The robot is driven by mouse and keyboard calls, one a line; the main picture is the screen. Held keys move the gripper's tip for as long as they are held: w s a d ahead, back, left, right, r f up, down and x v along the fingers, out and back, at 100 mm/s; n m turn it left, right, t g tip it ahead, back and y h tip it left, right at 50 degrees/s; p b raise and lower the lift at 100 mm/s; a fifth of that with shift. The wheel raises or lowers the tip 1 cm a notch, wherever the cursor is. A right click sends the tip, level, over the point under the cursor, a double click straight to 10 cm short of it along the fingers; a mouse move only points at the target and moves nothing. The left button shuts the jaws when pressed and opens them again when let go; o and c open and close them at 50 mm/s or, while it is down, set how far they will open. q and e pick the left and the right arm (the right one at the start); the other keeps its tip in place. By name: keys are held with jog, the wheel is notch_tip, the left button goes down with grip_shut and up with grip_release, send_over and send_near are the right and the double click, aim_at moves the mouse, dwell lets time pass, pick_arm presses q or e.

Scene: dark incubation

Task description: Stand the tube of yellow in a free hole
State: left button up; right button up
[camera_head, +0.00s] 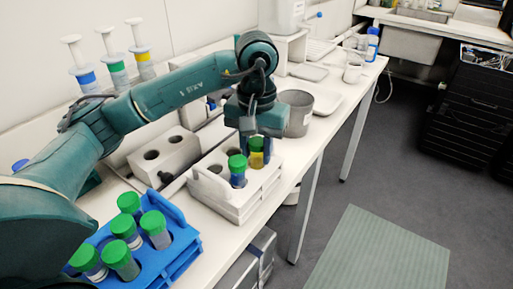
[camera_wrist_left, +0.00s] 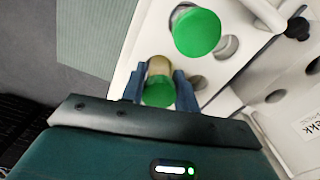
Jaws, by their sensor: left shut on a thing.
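The tube of yellow (camera_head: 257,160), with a green cap, is held in my left gripper (camera_head: 254,140) at the white rack (camera_head: 240,212). In the left wrist view the tube's green cap (camera_wrist_left: 158,92) sits between the blue fingers of my left gripper (camera_wrist_left: 157,88). The fingers are shut on the tube. I cannot tell whether its lower end is inside a hole or just above the rack. A tube of blue (camera_head: 237,177) with a green cap stands in the same rack, close by. Empty holes show beside it (camera_wrist_left: 228,47). My right gripper is not in view.
A blue rack (camera_head: 182,250) with several green-capped tubes stands at the front left. A white block with holes (camera_head: 165,157) is behind the white rack. A grey beaker (camera_head: 299,110) stands to the right. Syringe-like tubes (camera_head: 141,62) stand at the back wall.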

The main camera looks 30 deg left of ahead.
pick_arm(q)
jog(key=shift+f+b, duration=0.25)
jog(key=shift+b, duration=0.05)
jog(key=o, duration=1)
jog(key=shift+r, duration=0.1)
jog(key=shift+c, duration=0.2)
notch_tip(320, 180, up, 12)
jog(key=p, duration=0.2)
jog(key=shift+r, duration=0.2)
jog(key=shift+d+f, duration=0.1)
